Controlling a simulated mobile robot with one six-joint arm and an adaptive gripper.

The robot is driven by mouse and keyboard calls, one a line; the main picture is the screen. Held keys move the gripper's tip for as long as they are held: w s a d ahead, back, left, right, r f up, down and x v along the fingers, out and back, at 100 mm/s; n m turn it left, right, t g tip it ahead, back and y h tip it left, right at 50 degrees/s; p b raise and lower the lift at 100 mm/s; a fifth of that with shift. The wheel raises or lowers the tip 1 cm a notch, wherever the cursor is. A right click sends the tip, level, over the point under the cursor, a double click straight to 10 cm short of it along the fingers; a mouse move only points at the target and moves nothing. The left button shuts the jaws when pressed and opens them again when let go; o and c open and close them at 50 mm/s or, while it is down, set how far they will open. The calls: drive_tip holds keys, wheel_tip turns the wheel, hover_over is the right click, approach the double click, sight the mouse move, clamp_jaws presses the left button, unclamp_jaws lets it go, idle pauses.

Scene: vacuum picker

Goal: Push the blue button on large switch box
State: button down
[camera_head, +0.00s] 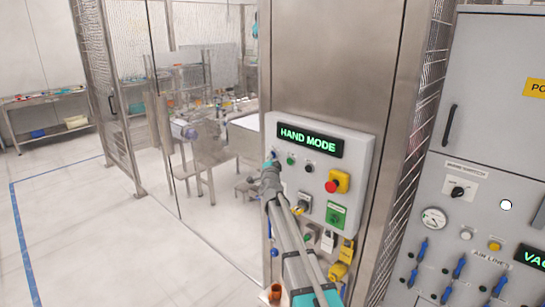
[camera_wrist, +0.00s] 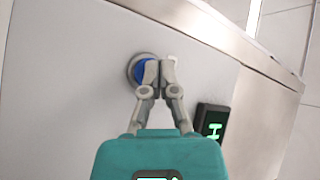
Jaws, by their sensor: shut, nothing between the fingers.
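The large switch box (camera_head: 362,158) is a light grey panel on a steel column, with a lit green "HAND MODE" display (camera_head: 309,140). The blue button (camera_wrist: 141,71) sits in a round metal ring in the wrist view. My gripper (camera_wrist: 159,72) is shut and empty, its fingertips over the right part of the button. They appear at or very close to its face; I cannot tell whether they touch. In the head view my gripper (camera_head: 271,167) is at the box's left side, and a bit of blue (camera_head: 274,154) shows just above it.
The box also carries a red emergency button (camera_head: 332,186) on yellow, a green switch (camera_head: 336,215) and a black knob (camera_head: 308,168). Yellow padlocks (camera_head: 346,250) hang below. A grey cabinet (camera_head: 480,120) with gauges and blue valves stands right. Open floor (camera_head: 90,230) lies left.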

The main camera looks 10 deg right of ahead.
drive_tip(key=shift+s+a, duration=0.45)
drive_tip(key=shift+a, duration=0.15)
idle(0.4)
drive_tip(key=shift+s+a, duration=0.75)
drive_tip(key=shift+a, duration=0.25)
drive_tip(key=shift+s+a, duration=0.75)
drive_tip(key=shift+a, duration=0.25)
